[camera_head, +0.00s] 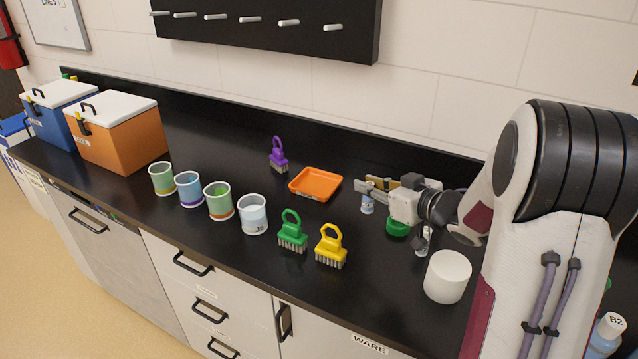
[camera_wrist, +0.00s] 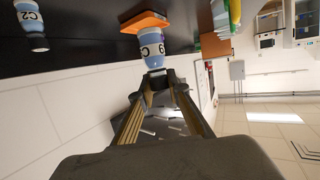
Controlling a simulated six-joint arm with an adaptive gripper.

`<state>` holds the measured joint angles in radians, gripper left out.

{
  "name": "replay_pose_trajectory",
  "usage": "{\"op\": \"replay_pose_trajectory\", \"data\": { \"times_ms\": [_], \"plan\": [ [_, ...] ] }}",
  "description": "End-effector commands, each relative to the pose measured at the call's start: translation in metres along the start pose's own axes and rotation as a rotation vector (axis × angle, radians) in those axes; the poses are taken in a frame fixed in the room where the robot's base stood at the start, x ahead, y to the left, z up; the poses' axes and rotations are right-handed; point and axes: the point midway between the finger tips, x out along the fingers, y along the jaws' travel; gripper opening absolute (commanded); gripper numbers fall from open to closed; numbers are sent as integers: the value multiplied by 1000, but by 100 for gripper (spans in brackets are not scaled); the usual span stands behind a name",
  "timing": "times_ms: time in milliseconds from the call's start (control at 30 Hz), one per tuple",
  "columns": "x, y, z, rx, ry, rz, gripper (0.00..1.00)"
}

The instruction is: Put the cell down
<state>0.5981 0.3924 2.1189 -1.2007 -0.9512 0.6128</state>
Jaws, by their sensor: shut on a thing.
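The cell looks roughly upright in the head view. I cannot tell whether its base touches the black bench.
A green round thing (camera_head: 397,229), a small clear bottle (camera_head: 423,241) and a white cylinder (camera_head: 447,277) stand near my arm. Green (camera_head: 292,233), yellow (camera_head: 330,248) and purple (camera_head: 279,157) brushes and several cups stand left. A bottle marked C2 (camera_wrist: 31,25) shows in the wrist view.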

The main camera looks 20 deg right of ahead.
Motion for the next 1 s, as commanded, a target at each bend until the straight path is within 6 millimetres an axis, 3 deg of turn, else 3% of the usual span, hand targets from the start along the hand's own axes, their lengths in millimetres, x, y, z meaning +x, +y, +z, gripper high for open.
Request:
{"op": "replay_pose_trajectory", "data": {
  "times_ms": [500,767,1000],
  "plan": [
    [100,56,-38,43,1,142,0],
    [150,67,-57,65,2,210,0],
    [197,66,-71,83,1,265,0]
  ]
}}
